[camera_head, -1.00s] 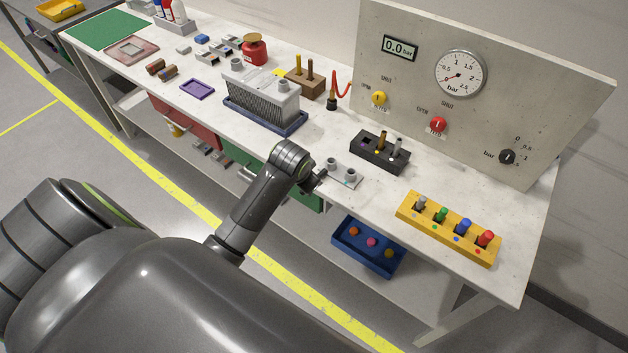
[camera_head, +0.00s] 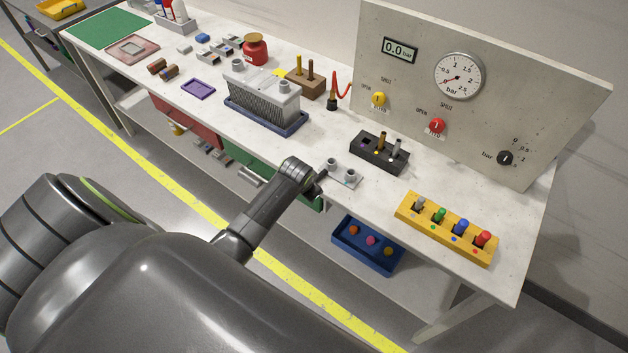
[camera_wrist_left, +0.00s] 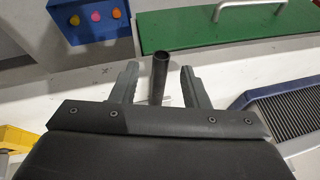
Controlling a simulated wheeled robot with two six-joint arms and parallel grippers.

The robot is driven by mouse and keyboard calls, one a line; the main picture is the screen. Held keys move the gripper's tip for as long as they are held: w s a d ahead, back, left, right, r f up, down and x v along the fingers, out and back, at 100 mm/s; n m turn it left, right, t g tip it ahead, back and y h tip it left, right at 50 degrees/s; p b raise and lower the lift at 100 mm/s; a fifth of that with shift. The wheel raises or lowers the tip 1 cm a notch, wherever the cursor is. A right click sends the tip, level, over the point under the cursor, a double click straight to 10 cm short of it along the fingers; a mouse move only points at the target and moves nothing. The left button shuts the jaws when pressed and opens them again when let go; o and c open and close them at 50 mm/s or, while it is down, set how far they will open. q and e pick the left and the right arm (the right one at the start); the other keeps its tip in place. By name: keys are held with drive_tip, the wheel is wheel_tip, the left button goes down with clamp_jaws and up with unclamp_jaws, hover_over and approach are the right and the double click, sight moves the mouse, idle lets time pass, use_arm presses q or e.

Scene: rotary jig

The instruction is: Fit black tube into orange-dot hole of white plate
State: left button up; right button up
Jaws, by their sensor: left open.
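The black tube (camera_wrist_left: 159,75) shows in the left wrist view between the two fingers of my left gripper (camera_wrist_left: 159,72). The fingers are open, with a visible gap on each side of the tube. Its lower part is hidden by the gripper body. In the head view my left gripper (camera_head: 318,182) is at the front edge of the bench, close to a small white plate (camera_head: 354,182) with two grey round sockets. I cannot make out the tube or an orange dot there. My right gripper is not in view.
A black rack (camera_head: 367,159) with brass and grey tubes stands behind the plate. A yellow block (camera_head: 447,235) with coloured pegs lies to the right, a grey finned unit (camera_head: 262,98) to the left. A blue bin (camera_head: 342,252) is below the bench edge.

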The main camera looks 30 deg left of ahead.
use_arm(q)
drive_tip(key=shift+f, duration=0.15)
drive_tip(key=shift+c, duration=0.3)
clamp_jaws()
